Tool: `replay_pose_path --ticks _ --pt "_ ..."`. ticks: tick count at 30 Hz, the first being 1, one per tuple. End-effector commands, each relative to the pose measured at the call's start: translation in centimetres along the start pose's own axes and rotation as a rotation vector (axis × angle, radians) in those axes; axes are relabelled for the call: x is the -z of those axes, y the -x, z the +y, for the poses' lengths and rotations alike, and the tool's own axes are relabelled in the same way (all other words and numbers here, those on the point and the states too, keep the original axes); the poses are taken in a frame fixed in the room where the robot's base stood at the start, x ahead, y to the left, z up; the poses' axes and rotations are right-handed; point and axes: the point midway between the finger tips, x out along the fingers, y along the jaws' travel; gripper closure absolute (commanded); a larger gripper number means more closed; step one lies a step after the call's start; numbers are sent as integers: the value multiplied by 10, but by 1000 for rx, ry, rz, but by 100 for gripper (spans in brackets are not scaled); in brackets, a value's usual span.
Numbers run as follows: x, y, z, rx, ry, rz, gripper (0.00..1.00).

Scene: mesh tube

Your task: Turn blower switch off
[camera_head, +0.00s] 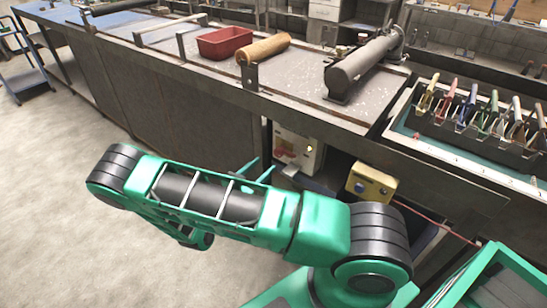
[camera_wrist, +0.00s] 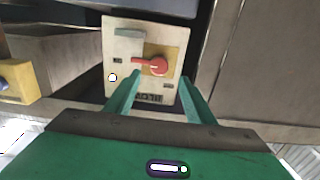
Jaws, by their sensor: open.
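The blower switch is a red rotary handle (camera_wrist: 152,65) on a yellow plate (camera_wrist: 174,62), set in a cream control panel (camera_wrist: 118,48). In the wrist view the handle points left from its round hub. A small round light (camera_wrist: 112,77) on the panel looks bright. In the head view the panel (camera_head: 312,160) sits low under the bench, with the red part small and partly unclear. My gripper (camera_wrist: 160,86) is open and empty. Its two green fingers point at the panel, with the handle between and just beyond their tips. In the head view my gripper (camera_head: 260,167) is left of the panel.
The bench (camera_head: 310,95) overhangs the panel and carries a red tray (camera_head: 224,43), a wooden roll and a metal cylinder.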

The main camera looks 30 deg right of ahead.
Motion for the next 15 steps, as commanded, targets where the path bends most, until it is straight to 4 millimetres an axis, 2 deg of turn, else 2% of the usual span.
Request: replay_pose_path --ticks 6,15 --pt "0 -41 1 -5 1 0 51" --pt "0 -76 1 -3 2 -1 51"
